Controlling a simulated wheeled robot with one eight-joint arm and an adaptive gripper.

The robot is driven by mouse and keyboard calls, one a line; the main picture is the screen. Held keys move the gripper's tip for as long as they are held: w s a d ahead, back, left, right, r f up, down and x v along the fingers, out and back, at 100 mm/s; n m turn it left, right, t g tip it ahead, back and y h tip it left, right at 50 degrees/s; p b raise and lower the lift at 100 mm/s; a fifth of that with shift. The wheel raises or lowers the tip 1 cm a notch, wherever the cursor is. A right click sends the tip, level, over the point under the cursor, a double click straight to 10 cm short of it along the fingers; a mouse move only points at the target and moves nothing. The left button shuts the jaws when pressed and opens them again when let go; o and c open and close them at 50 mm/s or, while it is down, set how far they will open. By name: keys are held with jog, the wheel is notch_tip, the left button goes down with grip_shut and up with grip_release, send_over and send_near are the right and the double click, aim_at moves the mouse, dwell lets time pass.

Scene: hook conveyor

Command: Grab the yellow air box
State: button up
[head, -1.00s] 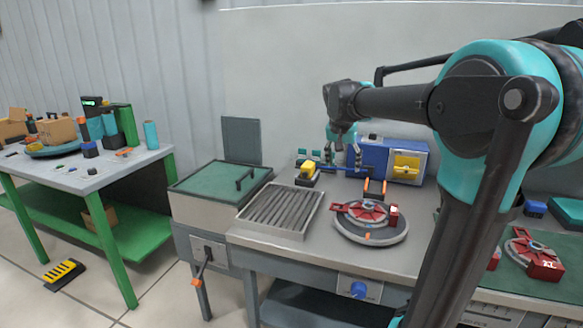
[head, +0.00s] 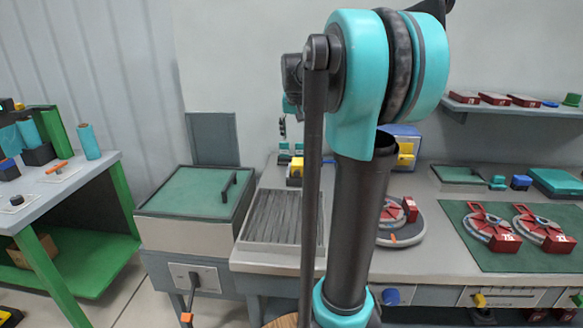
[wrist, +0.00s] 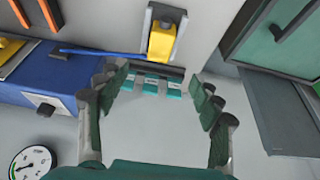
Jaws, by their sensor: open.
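A small yellow box (head: 296,170) with a dark base stands at the back of the grey bench, partly hidden by my arm in the head view. In the wrist view the yellow box (wrist: 162,40) is at top centre, beyond my fingertips and not touched. My gripper (wrist: 160,85) is open and empty, its green-padded fingers spread wide. A second yellow part (head: 405,154) sits on the front of a blue box, mostly behind my arm; I cannot tell which yellow part is the air box. In the head view my gripper is mostly hidden by my arm.
The blue box (wrist: 55,98) is at left, with a blue rod (wrist: 95,52). A gauge (wrist: 33,163) is below it. A green-lidded box (head: 195,193) stands left of the ribbed tray (head: 270,217).

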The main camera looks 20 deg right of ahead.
aim_at(298, 161)
jog(key=x, duration=1.5)
jog(key=shift+w+f, duration=0.25)
jog(key=shift+w, duration=0.05)
jog(key=shift+c, duration=0.6)
jog(key=c, duration=1.3)
jog(key=shift+r, duration=0.1)
